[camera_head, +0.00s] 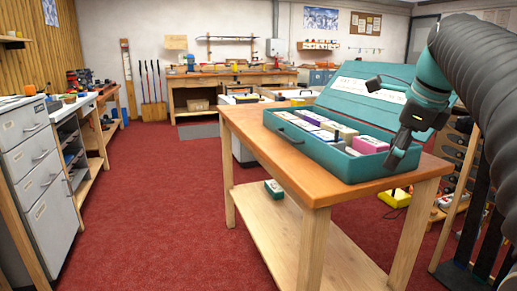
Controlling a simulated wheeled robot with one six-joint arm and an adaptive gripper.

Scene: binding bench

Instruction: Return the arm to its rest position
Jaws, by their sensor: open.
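My arm (487,75) comes in from the upper right, with a dark ribbed sleeve and a teal wrist. My gripper (381,122) is open, with its two dark fingers spread wide and nothing between them. It hangs over the right part of an open teal case (358,171) and in front of the case's raised lid. Whether a fingertip touches the case or its contents, I cannot tell. The case stands on a wooden table (257,133) and holds several small boxes, among them a pink one (370,144).
A small teal box (273,188) lies on the table's lower shelf (290,240). Grey drawers (40,180) and benches line the left side. A workbench (230,80) stands at the back. The red floor (165,215) left of the table is clear.

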